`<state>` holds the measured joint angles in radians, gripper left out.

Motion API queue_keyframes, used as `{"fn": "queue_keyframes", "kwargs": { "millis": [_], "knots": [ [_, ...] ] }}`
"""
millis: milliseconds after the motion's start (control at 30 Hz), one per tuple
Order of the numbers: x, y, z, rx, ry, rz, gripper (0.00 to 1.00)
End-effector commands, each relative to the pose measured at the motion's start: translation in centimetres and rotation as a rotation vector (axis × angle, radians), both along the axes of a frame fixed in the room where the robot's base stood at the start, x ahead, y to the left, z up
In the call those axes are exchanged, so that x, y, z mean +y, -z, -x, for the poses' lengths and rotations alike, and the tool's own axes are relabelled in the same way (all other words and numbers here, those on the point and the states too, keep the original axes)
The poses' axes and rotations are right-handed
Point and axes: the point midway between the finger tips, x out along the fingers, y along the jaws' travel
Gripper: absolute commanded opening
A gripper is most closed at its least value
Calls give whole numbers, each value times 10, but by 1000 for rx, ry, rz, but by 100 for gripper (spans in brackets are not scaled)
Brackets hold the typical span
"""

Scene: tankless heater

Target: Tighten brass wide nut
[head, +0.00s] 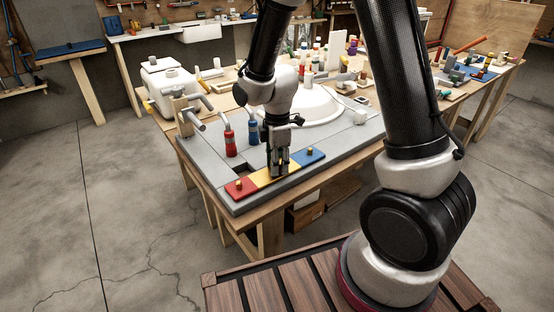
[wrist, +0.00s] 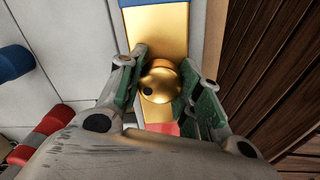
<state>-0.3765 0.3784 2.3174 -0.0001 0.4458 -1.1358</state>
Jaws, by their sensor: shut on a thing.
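My gripper (wrist: 161,82) points down at the yellow middle section of a three-colour strip at the table's front edge. In the wrist view a round brass nut (wrist: 160,84) with a small dark spot on it sits between the two green-padded fingers, which are shut on it. The gold-yellow plate (wrist: 158,30) shows beneath it. In the head view my gripper (head: 279,172) hides the nut.
A red-collared fitting (head: 230,145) and a blue-collared fitting (head: 253,131) stand behind the strip on the grey tabletop (head: 200,150). A white round-edged body (head: 312,108) lies behind my gripper. Grey pipework stands at the left edge.

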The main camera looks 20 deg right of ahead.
Motion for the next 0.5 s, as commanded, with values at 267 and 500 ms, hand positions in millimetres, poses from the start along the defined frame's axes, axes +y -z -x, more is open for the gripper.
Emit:
{"fn": "queue_keyframes", "kwargs": {
  "millis": [267,500],
  "knots": [
    [0,0,0,0,225,0,1],
    [0,1,0,0,237,0,1]
  ]
}}
